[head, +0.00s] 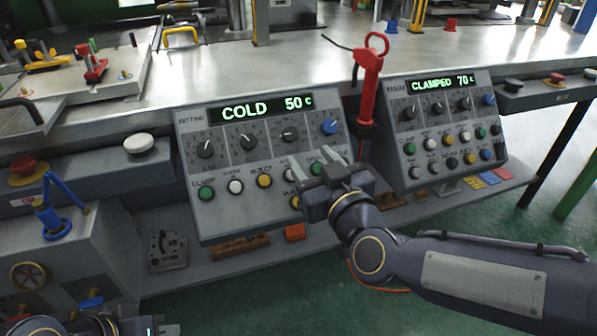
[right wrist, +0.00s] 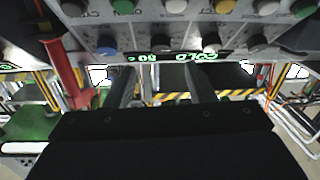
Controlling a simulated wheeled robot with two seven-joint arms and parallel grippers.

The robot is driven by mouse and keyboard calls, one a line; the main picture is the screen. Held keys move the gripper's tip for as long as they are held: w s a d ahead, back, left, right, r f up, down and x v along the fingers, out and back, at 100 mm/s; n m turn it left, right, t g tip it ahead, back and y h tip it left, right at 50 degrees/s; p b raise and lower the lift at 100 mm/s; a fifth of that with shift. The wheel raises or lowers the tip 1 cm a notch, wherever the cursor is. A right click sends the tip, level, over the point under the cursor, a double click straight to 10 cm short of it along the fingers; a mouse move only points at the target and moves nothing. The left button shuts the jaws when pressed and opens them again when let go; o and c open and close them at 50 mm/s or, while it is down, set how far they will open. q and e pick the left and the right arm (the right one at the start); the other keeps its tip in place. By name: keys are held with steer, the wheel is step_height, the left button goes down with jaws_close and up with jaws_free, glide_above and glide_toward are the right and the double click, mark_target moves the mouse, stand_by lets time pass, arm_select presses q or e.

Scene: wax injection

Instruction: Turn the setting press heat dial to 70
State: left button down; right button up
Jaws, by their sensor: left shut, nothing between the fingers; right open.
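The setting press panel (head: 222,217) is the left of two grey sloped consoles; its green display (head: 266,107) reads COLD 50 C. It has a row of dials: black ones and, at the right end, a blue dial (head: 329,127). The small labels are too blurred to tell which is the heat dial. My right gripper (head: 317,160) is open in front of the panel's lower right, apart from the dials and hiding some buttons. In the right wrist view the panel is upside down, with the blue dial (right wrist: 106,45) beyond the fingers. My left gripper (head: 150,326) is shut at the bottom left.
A red-handled tool (head: 368,80) stands between the consoles, close right of the blue dial. The right console (head: 417,175) reads CLAMPED 70 C. Coloured buttons (head: 235,186) lie below the dials. A blue valve handle (head: 52,215) stands at left. A low shelf (head: 200,262) holds small parts.

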mark_target(292, 135)
steer(key=b+x, duration=0.1)
steer(key=x, duration=0.5)
steer(key=shift+w+a+f+b, duration=0.1)
steer(key=shift+w+a+b, duration=0.05)
steer(key=shift+w+b, duration=0.2)
steer(key=shift+w+a, duration=0.2)
steer(key=shift+w, duration=0.25)
steer(key=c, duration=1)
